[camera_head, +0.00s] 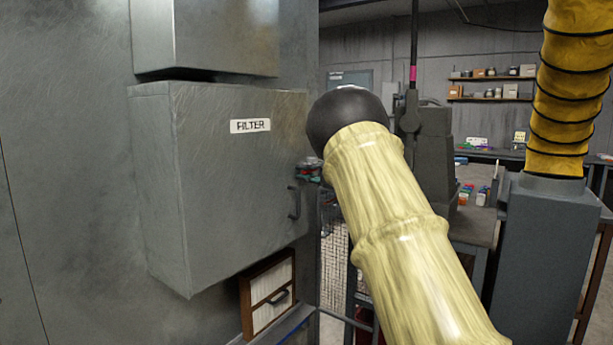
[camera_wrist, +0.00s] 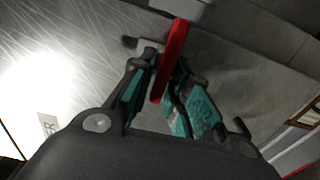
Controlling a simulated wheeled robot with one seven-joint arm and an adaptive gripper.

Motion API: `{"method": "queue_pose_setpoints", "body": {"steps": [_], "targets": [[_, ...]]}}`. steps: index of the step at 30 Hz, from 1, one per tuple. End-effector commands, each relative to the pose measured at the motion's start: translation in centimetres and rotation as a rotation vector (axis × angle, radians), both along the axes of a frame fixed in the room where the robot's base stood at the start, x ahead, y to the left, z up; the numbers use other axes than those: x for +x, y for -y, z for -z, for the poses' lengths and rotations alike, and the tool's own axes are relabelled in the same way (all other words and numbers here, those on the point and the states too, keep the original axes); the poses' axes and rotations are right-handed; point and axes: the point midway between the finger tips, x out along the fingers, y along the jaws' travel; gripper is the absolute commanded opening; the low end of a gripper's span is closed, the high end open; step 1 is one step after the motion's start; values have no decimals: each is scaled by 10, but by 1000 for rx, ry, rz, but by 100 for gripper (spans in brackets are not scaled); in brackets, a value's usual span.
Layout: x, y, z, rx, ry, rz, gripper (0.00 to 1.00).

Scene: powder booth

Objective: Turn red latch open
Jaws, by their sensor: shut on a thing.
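The red latch shows in the wrist view as a red bar (camera_wrist: 172,55) on the grey filter cabinet. My gripper (camera_wrist: 166,90) has its teal-padded fingers on either side of the bar and is shut on it. In the head view my gripper (camera_head: 309,170) is small and partly hidden behind my arm, at the right edge of the cabinet door (camera_head: 225,190). A bit of red shows there among the fingers. The door, labelled FILTER (camera_head: 250,126), looks closed, and a dark handle (camera_head: 294,202) sits just below the gripper.
A small wooden-framed box (camera_head: 270,293) is under the cabinet. A ribbed yellow hose (camera_head: 569,90) rises from a grey housing (camera_head: 540,240) at the right. A workbench and shelves (camera_head: 490,97) with small items stand behind. My arm fills the middle.

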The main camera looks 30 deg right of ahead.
Motion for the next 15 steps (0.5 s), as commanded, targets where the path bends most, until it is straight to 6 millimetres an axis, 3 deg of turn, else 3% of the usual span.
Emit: {"method": "queue_pose_setpoints", "body": {"steps": [10, 11, 12, 15], "targets": [[0, 0, 2, -2, -1, -1, 0], [0, 0, 2, -2, -1, 0, 21], [0, 0, 1, -2, -1, 0, 29], [0, 0, 1, -2, -1, 0, 32]]}}
